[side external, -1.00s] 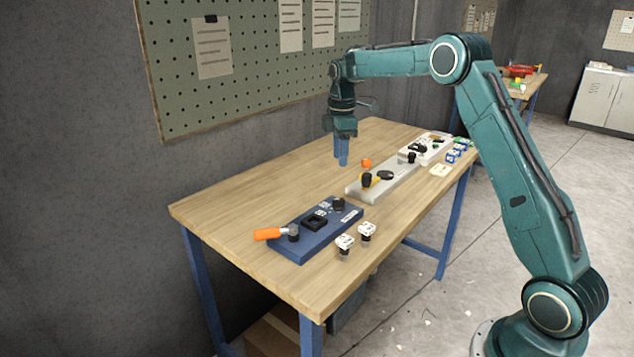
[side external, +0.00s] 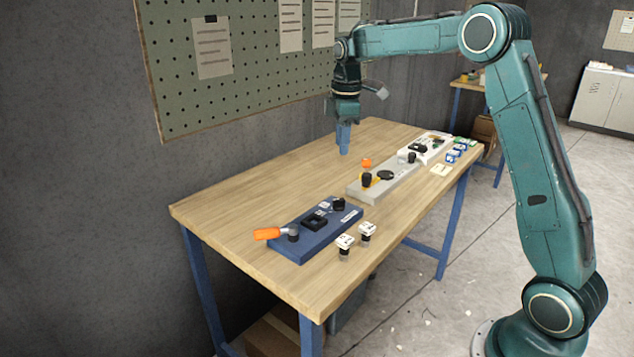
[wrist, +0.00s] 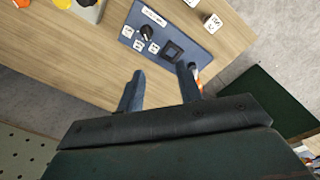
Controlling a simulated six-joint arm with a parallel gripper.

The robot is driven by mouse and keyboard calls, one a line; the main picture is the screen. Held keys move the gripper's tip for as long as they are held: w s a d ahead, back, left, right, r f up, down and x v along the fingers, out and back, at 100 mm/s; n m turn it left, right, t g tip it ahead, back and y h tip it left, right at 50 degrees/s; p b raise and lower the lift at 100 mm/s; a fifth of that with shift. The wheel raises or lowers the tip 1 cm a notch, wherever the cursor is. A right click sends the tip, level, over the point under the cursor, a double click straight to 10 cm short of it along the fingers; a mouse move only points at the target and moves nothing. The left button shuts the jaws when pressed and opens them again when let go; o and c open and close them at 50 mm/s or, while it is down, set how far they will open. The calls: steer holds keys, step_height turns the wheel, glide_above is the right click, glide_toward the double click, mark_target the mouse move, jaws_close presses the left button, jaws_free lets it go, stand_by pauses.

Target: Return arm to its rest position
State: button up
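My gripper (side external: 343,140) hangs with its blue fingers pointing down above the far part of the wooden table, clear of the devices on it. In the wrist view my gripper (wrist: 162,82) has its two fingers apart with nothing between them. The blue panel (side external: 318,232) with an orange-handled lever (side external: 268,234) lies on the near part of the table. It also shows in the wrist view (wrist: 188,22), beyond the fingers. No lifting magnet can be clearly made out by name.
A grey panel (side external: 372,189) with black knobs and a white panel (side external: 432,142) lie along the table (side external: 235,205). Two small white-topped blocks (side external: 366,230) stand near its front edge. A pegboard (side external: 240,100) covers the wall behind. The table's left part is clear.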

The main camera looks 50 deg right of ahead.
steer(key=s+a+r+m+t, duration=0.1)
steer(key=s+a+r+m, duration=0.1)
steer(key=s+a+r, duration=0.4)
steer(key=s+a+r+m+t, duration=0.15)
steer(key=s+a, duration=0.25)
steer(key=s, duration=0.5)
steer(key=s+a+f+m+t, duration=0.1)
steer(key=s+a+f+m, duration=0.1)
steer(key=s, duration=0.6)
steer(key=s+a+f+m+t, duration=0.1)
steer(key=s+a+f+m, duration=0.1)
steer(key=s, duration=0.6)
steer(key=shift+s+a+f+m, duration=0.35)
steer(key=shift+a+m, duration=0.35)
steer(key=shift+m, duration=0.25)
